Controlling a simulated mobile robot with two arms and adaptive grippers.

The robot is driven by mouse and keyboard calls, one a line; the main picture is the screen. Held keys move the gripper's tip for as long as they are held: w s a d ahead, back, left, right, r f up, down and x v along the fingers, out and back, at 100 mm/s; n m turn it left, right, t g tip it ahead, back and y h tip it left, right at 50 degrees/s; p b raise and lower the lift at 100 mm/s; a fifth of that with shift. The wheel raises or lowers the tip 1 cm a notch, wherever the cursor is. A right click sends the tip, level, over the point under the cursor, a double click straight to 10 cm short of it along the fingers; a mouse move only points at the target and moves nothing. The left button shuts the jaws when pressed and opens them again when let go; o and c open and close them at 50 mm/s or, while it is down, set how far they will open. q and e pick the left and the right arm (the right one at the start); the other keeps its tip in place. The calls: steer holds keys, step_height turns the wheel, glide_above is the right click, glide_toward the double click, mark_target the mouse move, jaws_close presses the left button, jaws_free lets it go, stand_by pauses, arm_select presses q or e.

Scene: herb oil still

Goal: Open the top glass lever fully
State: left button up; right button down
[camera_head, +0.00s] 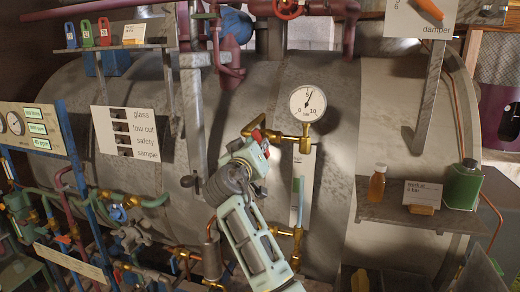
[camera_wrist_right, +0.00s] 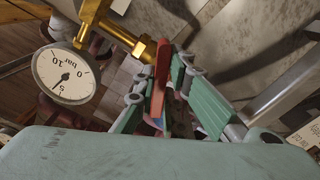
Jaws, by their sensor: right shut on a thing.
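The top glass lever (camera_head: 257,135) is a small red handle at the brass valve below the round pressure gauge (camera_head: 307,103). In the right wrist view the red lever (camera_wrist_right: 161,72) lies between the pale green fingers, against the brass fitting (camera_wrist_right: 140,47). My right gripper (camera_head: 254,146) is shut on this lever, and its fingers hide part of it. The sight glass (camera_head: 300,200) is an upright tube below the valve, partly beside my right arm. A lower brass fitting (camera_head: 290,232) is at its bottom end. My left gripper is not in view.
A grey shelf (camera_head: 400,216) at the right bears an orange bottle (camera_head: 377,182) and a green can (camera_head: 463,185). A label board (camera_head: 131,133) hangs left of the gripper. Pipes and valves crowd the lower left. A grey post (camera_head: 192,100) stands left of the gripper.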

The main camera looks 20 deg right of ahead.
steer(key=n, duration=0.3)
steer(key=shift+r, duration=0.1)
steer(key=n+p, duration=0.1)
steer(key=n, duration=0.2)
steer(key=shift+n, duration=0.3)
steer(key=n, duration=0.6)
steer(key=shift+p, duration=0.3)
steer(key=c, duration=1.8)
jaws_free()
steer(key=v, duration=1.2)
